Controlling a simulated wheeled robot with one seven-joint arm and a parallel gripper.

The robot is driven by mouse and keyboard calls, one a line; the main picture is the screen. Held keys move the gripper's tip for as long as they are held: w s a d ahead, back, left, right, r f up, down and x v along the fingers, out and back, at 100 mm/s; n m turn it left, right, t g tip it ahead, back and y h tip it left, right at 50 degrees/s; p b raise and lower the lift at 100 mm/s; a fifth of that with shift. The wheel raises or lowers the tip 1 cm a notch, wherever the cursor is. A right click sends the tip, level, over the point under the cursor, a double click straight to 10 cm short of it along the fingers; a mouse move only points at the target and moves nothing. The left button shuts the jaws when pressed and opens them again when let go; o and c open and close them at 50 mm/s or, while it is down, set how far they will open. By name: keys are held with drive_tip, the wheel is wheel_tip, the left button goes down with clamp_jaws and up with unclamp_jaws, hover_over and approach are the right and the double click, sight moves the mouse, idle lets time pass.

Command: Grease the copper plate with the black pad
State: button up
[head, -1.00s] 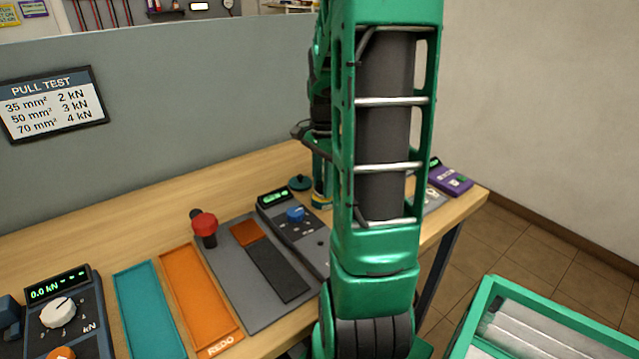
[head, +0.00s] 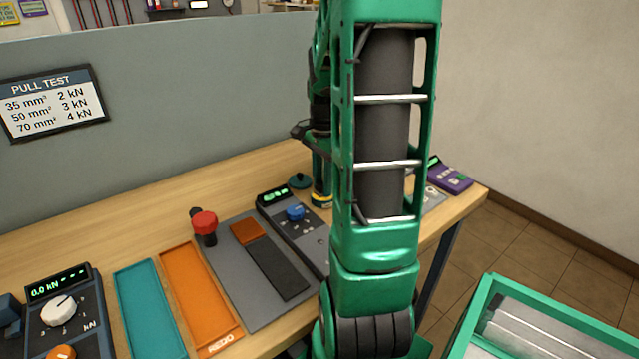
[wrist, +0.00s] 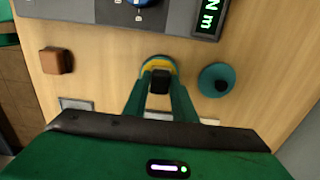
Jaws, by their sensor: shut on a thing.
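The copper plate (head: 248,232) is a small square lying flat at the back of a grey board on the bench, against a long dark strip (head: 275,270). My gripper (wrist: 160,88) is shut on a small black pad (wrist: 160,80), seen between the green fingers in the wrist view. The pad is at a round tin with a yellow rim (wrist: 158,61); whether it touches the inside is hidden. The tin also shows in the head view (head: 321,201), partly behind my arm. A teal lid with a black knob (wrist: 216,80) lies beside the tin.
A meter with a blue knob (head: 294,213) stands between the board and the tin. A red-topped post (head: 204,224) stands at the board's left edge. Orange (head: 198,297) and teal (head: 150,305) trays lie farther left. A brown block (wrist: 57,61) sits on the bench.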

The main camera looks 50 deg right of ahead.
idle(0.3)
drive_tip(key=shift+r, duration=3.5)
drive_tip(key=shift+s, duration=0.1)
